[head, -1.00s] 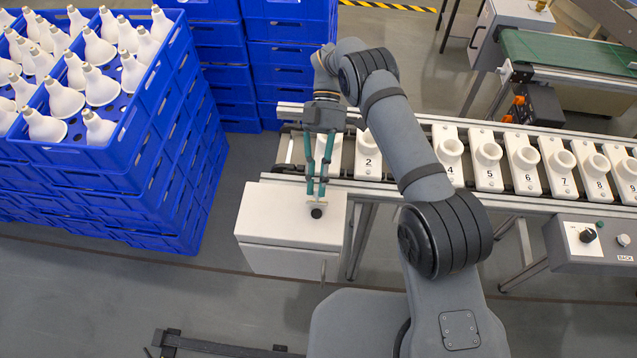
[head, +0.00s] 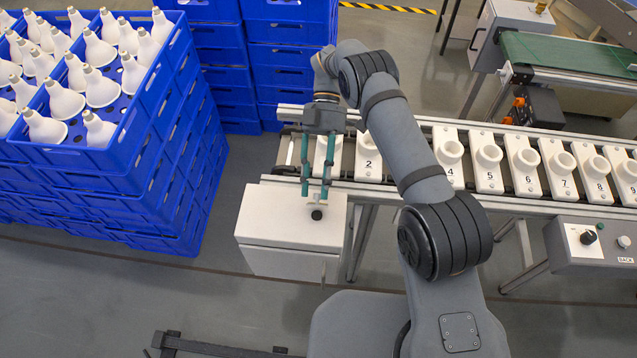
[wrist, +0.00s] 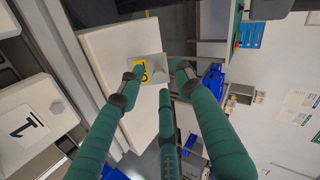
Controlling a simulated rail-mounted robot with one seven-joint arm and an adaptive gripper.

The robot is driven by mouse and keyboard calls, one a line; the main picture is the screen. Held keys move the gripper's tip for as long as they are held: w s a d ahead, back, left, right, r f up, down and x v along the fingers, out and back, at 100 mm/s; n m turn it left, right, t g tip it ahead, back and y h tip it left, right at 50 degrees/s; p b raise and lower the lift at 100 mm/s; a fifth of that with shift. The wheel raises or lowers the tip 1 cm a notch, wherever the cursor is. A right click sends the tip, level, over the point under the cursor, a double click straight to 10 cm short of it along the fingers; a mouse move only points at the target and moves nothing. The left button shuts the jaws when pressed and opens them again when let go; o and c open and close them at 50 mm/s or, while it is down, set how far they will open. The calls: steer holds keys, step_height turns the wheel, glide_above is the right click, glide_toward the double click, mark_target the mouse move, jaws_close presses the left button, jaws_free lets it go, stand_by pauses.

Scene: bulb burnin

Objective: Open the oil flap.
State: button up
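The white box (head: 292,218) stands at the near left end of the conveyor. A small light plate, which looks like the oil flap (wrist: 151,62), lies on the box's top and seems flat against it. In the head view a dark round knob (head: 316,214) sits at the plate's near edge. In the wrist view the plate has a yellow label (wrist: 144,73) partly behind a finger. My gripper (head: 315,193) is over the box top, its green fingers spread on both sides of the plate. They hold nothing; whether a tip touches the plate or box is unclear.
The conveyor (head: 400,194) carries numbered white holders, such as holder 2 (head: 368,163), just behind the box. Stacked blue crates (head: 130,190) with white bulbs stand at the left. A control panel (head: 588,240) is at the right. Floor is clear in front of the box.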

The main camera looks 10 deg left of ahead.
step_height(320, 180, up, 10)
stand_by(0.5)
steer(key=shift+c, duration=0.2)
